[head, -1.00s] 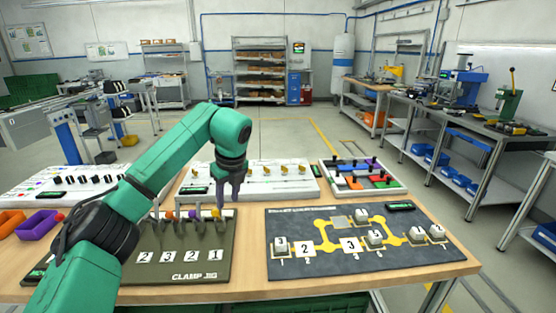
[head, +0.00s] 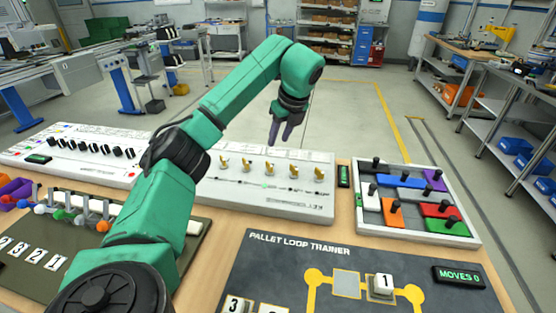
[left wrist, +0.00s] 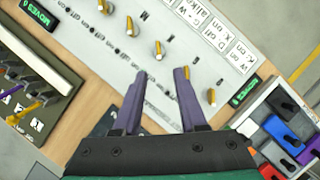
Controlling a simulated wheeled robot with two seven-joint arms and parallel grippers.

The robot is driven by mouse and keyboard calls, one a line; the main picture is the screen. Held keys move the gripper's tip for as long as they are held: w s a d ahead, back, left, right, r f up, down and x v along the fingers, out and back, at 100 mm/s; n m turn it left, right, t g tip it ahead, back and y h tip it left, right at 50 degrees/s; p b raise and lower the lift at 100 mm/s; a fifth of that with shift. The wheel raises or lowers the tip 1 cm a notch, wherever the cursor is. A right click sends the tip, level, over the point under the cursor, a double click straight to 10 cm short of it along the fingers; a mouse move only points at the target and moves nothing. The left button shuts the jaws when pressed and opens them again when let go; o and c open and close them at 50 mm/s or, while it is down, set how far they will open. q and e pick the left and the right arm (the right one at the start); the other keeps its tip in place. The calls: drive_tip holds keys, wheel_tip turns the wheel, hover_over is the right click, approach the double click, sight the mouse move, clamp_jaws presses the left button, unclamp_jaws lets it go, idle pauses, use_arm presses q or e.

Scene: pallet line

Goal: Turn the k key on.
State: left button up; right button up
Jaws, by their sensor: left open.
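A white key panel (head: 240,205) lies across the middle of the table in the head view. A row of yellow keys (head: 269,169) stands on it, and they also show in the left wrist view (left wrist: 158,49). The letters beside the keys are too small to read surely, so I cannot tell which is the k key. My left gripper (head: 281,142) is open and empty, hanging above the panel. In the left wrist view its two purple fingers (left wrist: 157,80) are apart, with keys beyond and between them. My right gripper is not in view.
A sliding-block tray (head: 465,237) stands right of the panel, beside a small display (head: 343,176). The pallet loop trainer (head: 235,275) lies in front. A clamp jig (head: 75,283) is at the near left, and a panel with black knobs (head: 65,160) at the far left.

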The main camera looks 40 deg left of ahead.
use_arm(q)
approach(270, 164)
drive_tip(key=x, duration=0.8)
drive_tip(key=shift+a+f, duration=0.2)
drive_tip(key=shift+f, duration=0.05)
drive_tip(key=shift+a+f, duration=0.1)
drive_tip(key=shift+f, duration=0.15)
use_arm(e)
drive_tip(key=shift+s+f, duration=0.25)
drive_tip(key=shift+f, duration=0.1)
use_arm(q)
drive_tip(key=shift+c, duration=0.3)
clamp_jaws()
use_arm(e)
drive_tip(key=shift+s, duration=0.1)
